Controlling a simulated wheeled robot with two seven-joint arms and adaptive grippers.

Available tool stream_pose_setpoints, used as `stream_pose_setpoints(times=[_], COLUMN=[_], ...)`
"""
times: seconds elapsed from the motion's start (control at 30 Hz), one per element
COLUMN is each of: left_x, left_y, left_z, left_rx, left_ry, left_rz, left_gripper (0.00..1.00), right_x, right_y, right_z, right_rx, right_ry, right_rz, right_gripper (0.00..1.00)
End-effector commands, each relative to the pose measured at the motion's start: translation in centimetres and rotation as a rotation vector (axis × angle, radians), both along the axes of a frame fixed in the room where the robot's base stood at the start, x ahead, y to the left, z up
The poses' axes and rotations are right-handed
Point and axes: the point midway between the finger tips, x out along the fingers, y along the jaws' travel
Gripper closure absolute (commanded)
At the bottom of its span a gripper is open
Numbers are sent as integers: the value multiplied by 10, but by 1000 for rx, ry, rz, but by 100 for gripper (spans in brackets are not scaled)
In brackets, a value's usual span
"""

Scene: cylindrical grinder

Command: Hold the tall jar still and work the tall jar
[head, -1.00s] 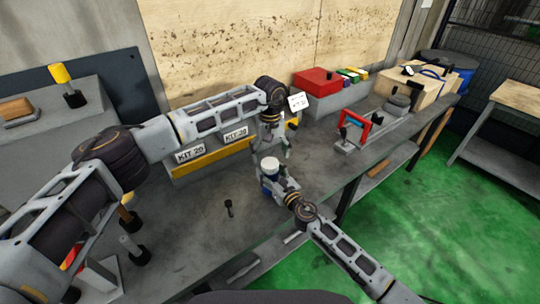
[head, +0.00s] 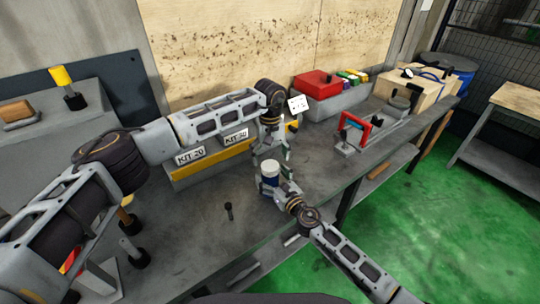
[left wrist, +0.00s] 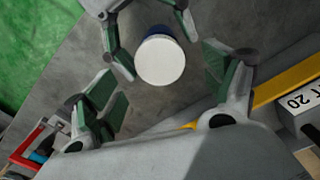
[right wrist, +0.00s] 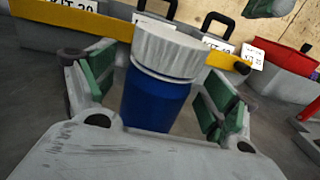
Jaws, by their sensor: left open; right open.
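The tall jar (head: 270,175) has a blue body and a white ribbed lid and stands upright on the grey bench. In the right wrist view the jar (right wrist: 155,97) stands between the spread fingers of my right gripper (right wrist: 157,92), with gaps beside it. In the head view my right gripper (head: 281,181) is low at the jar's right side. My left gripper (head: 270,153) is open and points down above the jar. In the left wrist view the white lid (left wrist: 160,61) shows just beyond the open left fingers (left wrist: 167,90). The jar's base is partly hidden.
A grey bin with a yellow edge (head: 212,153) and KIT labels stands behind the jar. A red box (head: 318,83) and a red-handled fixture (head: 352,130) are farther right. A small dark peg (head: 229,211) stands on clear bench to the left.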

Motion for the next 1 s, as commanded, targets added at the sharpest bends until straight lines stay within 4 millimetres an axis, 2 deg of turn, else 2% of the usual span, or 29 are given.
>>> stream_pose_setpoints(times=[0.5, 1.0], left_x=[0, 0], left_y=[0, 0], left_z=[0, 0], left_rx=[0, 0], left_ry=[0, 0], left_rz=[0, 0], left_gripper=[16, 16], right_x=[-45, -80], right_y=[-26, -46], right_z=[-1, -1], right_rx=[0, 0], right_ry=[2, 1], right_rz=[1, 0], right_gripper=[14, 14])
